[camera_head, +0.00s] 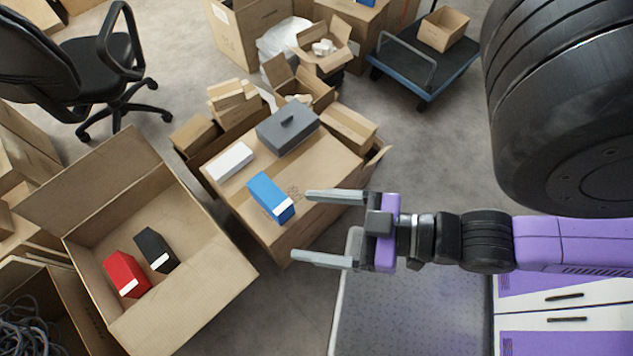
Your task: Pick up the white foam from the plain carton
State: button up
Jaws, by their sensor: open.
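A small open plain carton (309,58) stands at the back centre. White pieces (323,47) that look like foam lie in it. A white block (231,160) lies on top of a large closed carton (318,218); I cannot tell whether it is foam or a box. My gripper (329,228) is open and empty, its two fingers pointing left. It is in front of the large carton's right side in the picture, right of the blue box, and well apart from the white pieces.
On the large carton are a blue box (269,194) and a grey case (287,129). An open carton (205,290) at left holds a red box (126,274) and a black box (156,250). A trolley (422,75) stands at back right, an office chair (98,65) at back left.

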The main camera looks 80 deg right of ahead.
aim_at(239, 156)
jog(key=z, duration=0.25)
jog(key=i+j+z, duration=0.15)
jog(key=z, duration=0.2)
jog(key=j+z, duration=0.35)
jog(key=i+j, duration=0.15)
jog(key=j, duration=0.3)
jog(key=i+j+z, duration=0.15)
jog(key=j, duration=0.3)
jog(key=i+j, duration=0.1)
jog(key=j, duration=0.35)
jog(key=i+j+z, duration=0.1)
jog(key=j, duration=0.35)
